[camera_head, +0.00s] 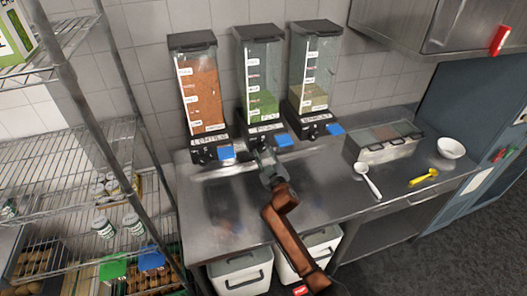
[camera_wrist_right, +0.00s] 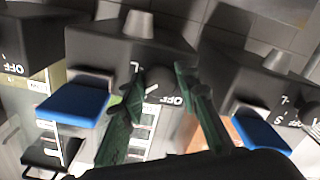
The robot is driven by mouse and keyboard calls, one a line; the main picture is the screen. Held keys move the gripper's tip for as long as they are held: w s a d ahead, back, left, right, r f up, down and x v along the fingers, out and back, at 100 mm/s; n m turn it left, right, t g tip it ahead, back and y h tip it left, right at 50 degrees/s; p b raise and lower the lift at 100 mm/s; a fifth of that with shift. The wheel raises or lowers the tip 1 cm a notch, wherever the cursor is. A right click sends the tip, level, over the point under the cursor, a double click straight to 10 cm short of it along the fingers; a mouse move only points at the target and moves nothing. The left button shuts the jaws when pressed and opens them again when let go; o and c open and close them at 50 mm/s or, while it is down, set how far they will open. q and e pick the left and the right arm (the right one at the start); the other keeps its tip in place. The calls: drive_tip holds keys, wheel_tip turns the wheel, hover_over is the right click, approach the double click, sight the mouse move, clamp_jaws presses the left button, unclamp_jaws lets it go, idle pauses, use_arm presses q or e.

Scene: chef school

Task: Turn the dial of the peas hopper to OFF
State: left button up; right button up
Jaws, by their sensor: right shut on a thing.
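The peas hopper (camera_head: 262,75) is the middle of three clear dispensers on the counter, partly filled with green peas. Its black base has a blue lever (camera_head: 284,140), which also shows in the right wrist view (camera_wrist_right: 75,101). My right gripper (camera_head: 264,158) is at the front of this base, covering the dial in the head view. In the right wrist view, its green fingers close around the black dial (camera_wrist_right: 151,88), which bears a white mark. An upside-down OFF label (camera_wrist_right: 171,100) shows beside it, partly near the right finger. The dial's exact setting is unclear. My left gripper is out of view.
An orange-filled hopper (camera_head: 201,90) stands left, and a beige-filled hopper (camera_head: 314,70) right. The steel counter (camera_head: 315,180) is clear in front. A lidded condiment box (camera_head: 384,141), a white spoon (camera_head: 368,180), a yellow spoon (camera_head: 423,177) and a bowl (camera_head: 451,148) lie right. Wire shelves (camera_head: 70,150) stand left.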

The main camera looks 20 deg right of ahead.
drive_tip(key=n, duration=0.3)
drive_tip(key=shift+r+n+p, duration=0.1)
drive_tip(key=shift+n+p, duration=0.2)
drive_tip(key=shift+n, duration=0.1)
drive_tip(key=n, duration=0.4)
drive_tip(key=shift+n+p, duration=0.3)
drive_tip(key=shift+p, duration=0.05)
drive_tip(key=n, duration=0.4)
drive_tip(key=shift+p, duration=0.35)
drive_tip(key=shift+n, duration=1.5)
drive_tip(key=o, duration=1.2)
drive_tip(key=shift+c, duration=0.2)
